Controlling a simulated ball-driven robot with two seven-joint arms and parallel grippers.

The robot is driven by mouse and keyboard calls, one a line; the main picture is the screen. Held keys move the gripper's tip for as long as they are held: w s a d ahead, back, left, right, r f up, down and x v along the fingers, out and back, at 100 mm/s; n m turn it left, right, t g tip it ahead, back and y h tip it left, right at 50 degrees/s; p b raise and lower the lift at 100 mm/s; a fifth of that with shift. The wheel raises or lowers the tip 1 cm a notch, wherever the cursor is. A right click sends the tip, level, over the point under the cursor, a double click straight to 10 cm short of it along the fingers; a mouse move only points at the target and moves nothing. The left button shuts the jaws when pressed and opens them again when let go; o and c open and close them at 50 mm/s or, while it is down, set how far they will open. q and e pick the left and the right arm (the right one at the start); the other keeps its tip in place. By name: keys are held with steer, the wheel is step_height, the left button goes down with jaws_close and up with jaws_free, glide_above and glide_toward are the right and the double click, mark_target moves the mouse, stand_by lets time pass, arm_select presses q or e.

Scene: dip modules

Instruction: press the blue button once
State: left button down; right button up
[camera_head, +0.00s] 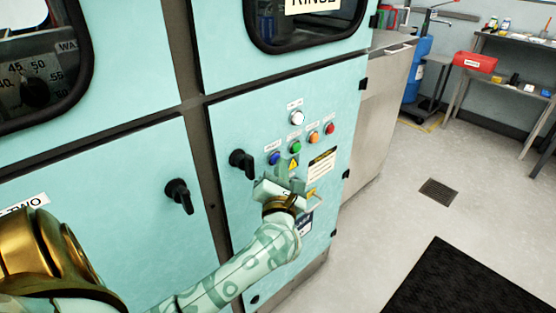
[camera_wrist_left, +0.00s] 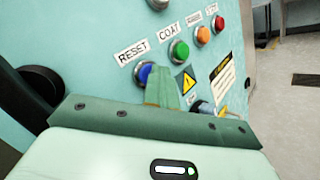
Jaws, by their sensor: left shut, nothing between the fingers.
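The blue button (camera_head: 274,158) sits at the left end of a slanting row of buttons on the teal cabinet door. In the left wrist view the blue button (camera_wrist_left: 146,73) is under a label reading RESET and is partly hidden by my fingers. My left gripper (camera_head: 287,166) is shut and empty, with its fingertips just beside the blue button, to its lower right in the head view. In the left wrist view the shut fingers (camera_wrist_left: 162,88) overlap the button's right side. I cannot tell whether they touch it. My right gripper is not in view.
A green button (camera_head: 295,146), an orange button (camera_head: 313,136) and a red button (camera_head: 330,128) continue the row, with a white button (camera_head: 297,118) above. A black knob (camera_head: 241,163) sticks out left of the blue button. Open floor with a black mat (camera_head: 465,285) lies right.

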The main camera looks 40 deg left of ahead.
arm_select(q)
steer(key=shift+s+d, duration=0.1)
steer(key=shift+d, duration=0.65)
steer(key=shift+s+d+p, duration=0.2)
steer(key=shift+d+p, duration=0.2)
steer(key=shift+d, duration=2.15)
